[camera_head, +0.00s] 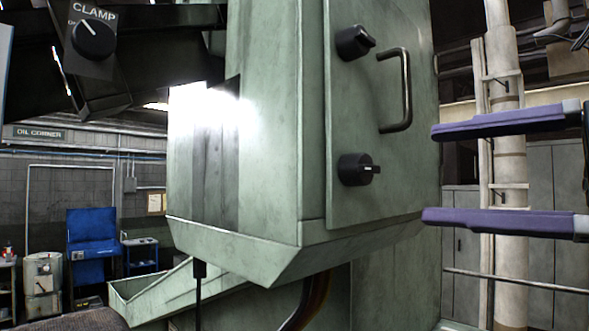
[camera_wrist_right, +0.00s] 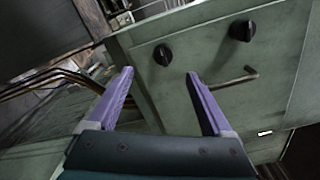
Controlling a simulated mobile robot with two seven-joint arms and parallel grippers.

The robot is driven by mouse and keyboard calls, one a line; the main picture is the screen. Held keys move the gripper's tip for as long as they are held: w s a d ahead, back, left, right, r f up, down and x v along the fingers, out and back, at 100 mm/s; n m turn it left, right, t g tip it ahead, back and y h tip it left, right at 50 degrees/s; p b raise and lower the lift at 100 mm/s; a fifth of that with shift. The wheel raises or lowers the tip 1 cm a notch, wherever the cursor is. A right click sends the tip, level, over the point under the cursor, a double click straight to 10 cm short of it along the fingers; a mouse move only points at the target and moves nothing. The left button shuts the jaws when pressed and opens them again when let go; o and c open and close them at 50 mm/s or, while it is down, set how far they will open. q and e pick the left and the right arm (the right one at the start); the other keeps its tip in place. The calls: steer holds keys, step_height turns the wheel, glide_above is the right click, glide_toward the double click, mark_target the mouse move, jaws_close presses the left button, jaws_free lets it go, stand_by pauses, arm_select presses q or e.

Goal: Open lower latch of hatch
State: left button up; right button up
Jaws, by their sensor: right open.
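The green hatch (camera_head: 385,130) is shut on the machine's side. Its lower latch (camera_head: 357,169) is a black knob whose grip points right; the upper latch (camera_head: 354,42) is a similar knob above it. The lower latch also shows in the right wrist view (camera_wrist_right: 163,55), ahead of the space between the fingertips. My right gripper (camera_head: 428,174) is open and empty, with two purple fingers at the right of the hatch. In the right wrist view the gripper (camera_wrist_right: 159,74) appears apart from the latch. My left gripper is not in view.
A black bar handle (camera_head: 405,90) stands out from the hatch to the right of the latches. The machine's sloped lower edge (camera_head: 270,250) lies below. A clamp dial (camera_head: 94,38) is at the upper left. Pipes (camera_head: 510,180) stand behind my right gripper.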

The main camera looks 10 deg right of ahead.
mark_target(373, 169)
steer(key=x, duration=0.6)
steer(key=shift+w+a+r, duration=0.2)
steer(key=shift+w+r, duration=0.1)
steer(key=shift+r, duration=0.05)
steer(key=shift+w+a+f+b, duration=0.4)
steer(key=shift+w+a+b, duration=0.1)
steer(key=shift+w+b, duration=0.3)
steer(key=n+b, duration=0.2)
steer(key=b, duration=0.1)
steer(key=n+b, duration=0.3)
steer(key=shift+s+d+f, duration=0.1)
steer(key=shift+s+f, duration=0.1)
steer(key=shift+r+n, duration=0.35)
steer(key=shift+n, duration=0.75)
steer(key=n, duration=0.3)
steer(key=shift+r+n, duration=0.2)
steer(key=shift+n, duration=0.1)
steer(key=shift+c, duration=0.2)
jaws_close()
